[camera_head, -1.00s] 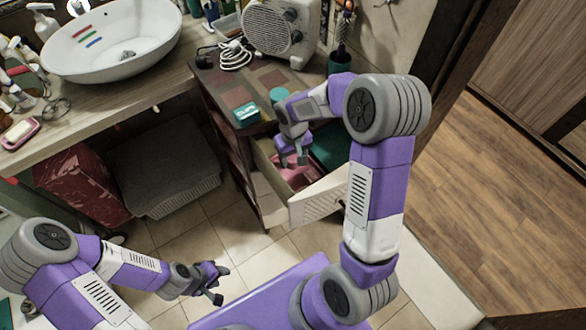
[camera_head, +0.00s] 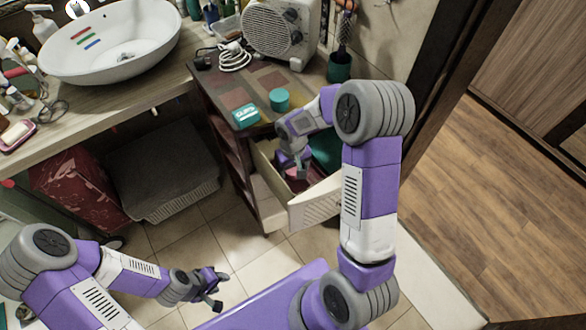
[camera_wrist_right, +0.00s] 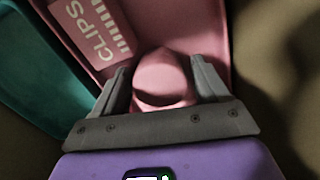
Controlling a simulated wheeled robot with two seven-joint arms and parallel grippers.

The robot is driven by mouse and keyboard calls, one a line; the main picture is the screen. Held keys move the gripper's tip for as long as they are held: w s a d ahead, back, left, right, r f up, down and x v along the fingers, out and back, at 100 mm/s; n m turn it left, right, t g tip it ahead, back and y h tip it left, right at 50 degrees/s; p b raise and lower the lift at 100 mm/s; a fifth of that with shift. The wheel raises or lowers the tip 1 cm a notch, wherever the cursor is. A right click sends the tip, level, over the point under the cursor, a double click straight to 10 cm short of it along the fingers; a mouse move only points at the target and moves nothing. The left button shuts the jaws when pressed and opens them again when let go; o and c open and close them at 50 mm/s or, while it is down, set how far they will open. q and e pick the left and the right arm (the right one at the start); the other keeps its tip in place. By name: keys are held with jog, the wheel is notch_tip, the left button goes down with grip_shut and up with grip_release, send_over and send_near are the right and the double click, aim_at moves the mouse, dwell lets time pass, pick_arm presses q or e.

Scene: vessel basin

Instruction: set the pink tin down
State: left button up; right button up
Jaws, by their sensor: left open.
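The pink tin (camera_wrist_right: 162,78) is between the fingers of my right gripper (camera_wrist_right: 157,85) in the right wrist view, with both fingers against its sides. It is over or in a pink tray (camera_wrist_right: 207,25); I cannot tell whether it touches the bottom. In the head view my right gripper (camera_head: 294,170) reaches down into an open drawer (camera_head: 316,203), and the tin is hidden there. My left gripper (camera_head: 219,290) is open and empty above the floor.
A pink clips box (camera_wrist_right: 90,30) lies in the tray. A teal tray (camera_wrist_right: 40,75) is beside it. A teal tin (camera_head: 279,99) and teal box (camera_head: 245,116) sit on the cabinet top (camera_head: 237,88), near a white heater (camera_head: 283,30). The drawer walls are close around my gripper.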

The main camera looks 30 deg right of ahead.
jog(key=shift+o, duration=0.3)
jog(key=shift+r, duration=0.1)
jog(key=shift+r, duration=0.25)
notch_tip(320, 180, up, 12)
jog(key=p, duration=0.3)
jog(key=shift+f+p, duration=0.15)
jog(key=shift+p, duration=0.15)
